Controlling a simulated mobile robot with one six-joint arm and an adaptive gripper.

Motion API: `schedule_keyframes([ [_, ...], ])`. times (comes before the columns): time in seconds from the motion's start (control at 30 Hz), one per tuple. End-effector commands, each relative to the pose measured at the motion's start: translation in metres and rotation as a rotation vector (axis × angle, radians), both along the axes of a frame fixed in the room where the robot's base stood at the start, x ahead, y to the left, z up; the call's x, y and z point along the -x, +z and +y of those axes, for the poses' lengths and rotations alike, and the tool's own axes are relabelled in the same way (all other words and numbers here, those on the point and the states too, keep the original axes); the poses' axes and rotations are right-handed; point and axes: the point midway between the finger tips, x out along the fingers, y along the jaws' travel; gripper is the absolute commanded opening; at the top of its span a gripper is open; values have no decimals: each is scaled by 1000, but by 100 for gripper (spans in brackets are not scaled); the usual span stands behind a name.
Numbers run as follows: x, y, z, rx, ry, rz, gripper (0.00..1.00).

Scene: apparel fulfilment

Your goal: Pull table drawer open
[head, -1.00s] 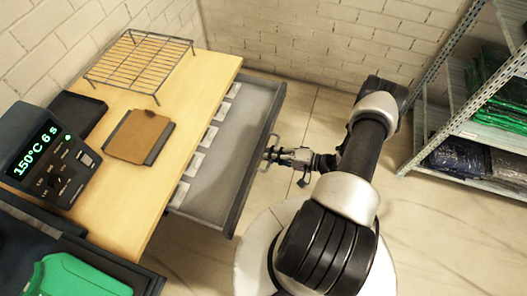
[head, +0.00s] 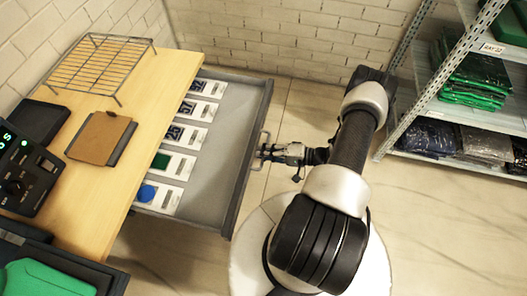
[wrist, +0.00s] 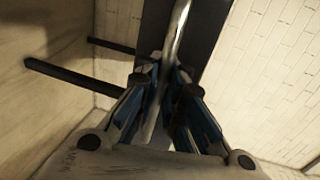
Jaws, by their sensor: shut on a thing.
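The table drawer (head: 228,150) is grey and stands well open from the right side of the wooden table (head: 118,178). Several white cards with printed patches lie along its inner left side. My gripper (head: 266,151) is at the drawer's outer front, shut on the metal handle (head: 253,163). In the wrist view the handle bar (wrist: 178,35) runs down between the fingers of my gripper (wrist: 163,95), with the dark drawer front (wrist: 208,30) behind it.
A wire rack (head: 98,65) and a brown pad on a dark plate (head: 101,138) are on the tabletop. A control box (head: 22,170) is at the left. A metal shelf (head: 470,115) with bagged garments stands at the right. Floor (head: 300,105) is clear behind my arm.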

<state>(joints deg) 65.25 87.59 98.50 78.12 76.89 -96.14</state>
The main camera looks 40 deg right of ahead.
Motion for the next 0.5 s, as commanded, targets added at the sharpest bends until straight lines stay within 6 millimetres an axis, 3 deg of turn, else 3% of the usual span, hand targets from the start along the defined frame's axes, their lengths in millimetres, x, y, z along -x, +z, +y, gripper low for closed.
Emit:
schedule_keyframes([
  [0.07,-1,3,-1,-1,-1,-7,0],
  [0.1,-1,3,-1,-1,-1,-7,8],
  [0.23,-1,2,-1,-1,0,-6,17],
  [0.5,0,1,-1,-1,-1,-3,17],
])
